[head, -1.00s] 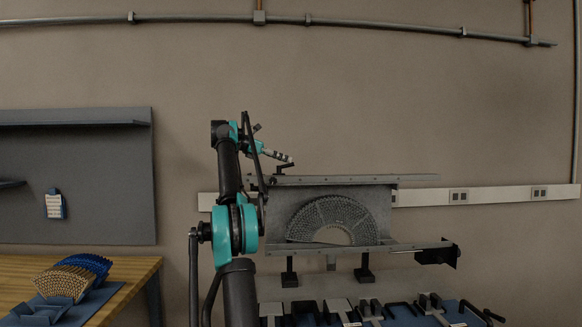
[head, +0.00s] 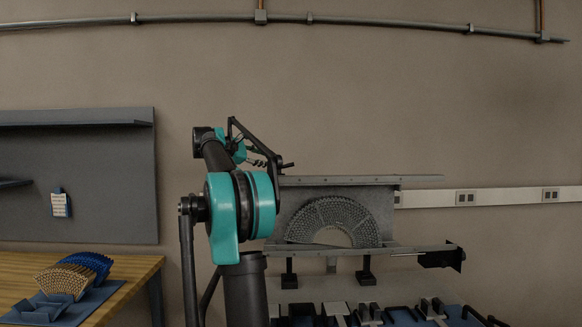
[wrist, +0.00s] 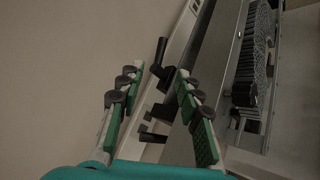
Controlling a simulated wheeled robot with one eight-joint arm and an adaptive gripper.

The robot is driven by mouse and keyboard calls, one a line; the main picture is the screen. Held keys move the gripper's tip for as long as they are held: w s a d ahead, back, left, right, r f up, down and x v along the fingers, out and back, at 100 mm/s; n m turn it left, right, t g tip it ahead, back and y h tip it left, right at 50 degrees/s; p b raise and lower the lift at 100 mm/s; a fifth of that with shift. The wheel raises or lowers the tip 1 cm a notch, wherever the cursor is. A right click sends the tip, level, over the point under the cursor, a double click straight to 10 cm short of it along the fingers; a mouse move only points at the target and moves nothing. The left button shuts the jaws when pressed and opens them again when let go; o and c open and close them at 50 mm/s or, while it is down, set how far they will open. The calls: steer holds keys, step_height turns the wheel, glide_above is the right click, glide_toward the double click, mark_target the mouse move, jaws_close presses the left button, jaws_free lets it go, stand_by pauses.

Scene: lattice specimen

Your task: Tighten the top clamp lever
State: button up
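The lattice specimen (head: 332,222), a grey ribbed half-ring, stands in a metal fixture with a top bar (head: 370,180) and a bottom bar (head: 345,251). The black top clamp lever (head: 284,165) is at the left end of the top bar. In the wrist view, a black lever (wrist: 161,58) rises just beyond and between the fingertips, and a second black handle (wrist: 152,136) shows lower between the fingers. My gripper (wrist: 157,78) is open, its green-padded fingers apart with nothing clasped. In the head view, my arm partly hides it. Whether it touches a lever I cannot tell.
A wooden bench (head: 130,268) at the left holds gold and blue fan-shaped pieces (head: 75,275). Several dark tools (head: 375,314) lie below the fixture. A black part (head: 440,259) sticks out at the bottom bar's right end.

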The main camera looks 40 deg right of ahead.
mark_target(290, 165)
steer(key=x, duration=1.5)
steer(key=shift+d, duration=0.35)
jaws_close()
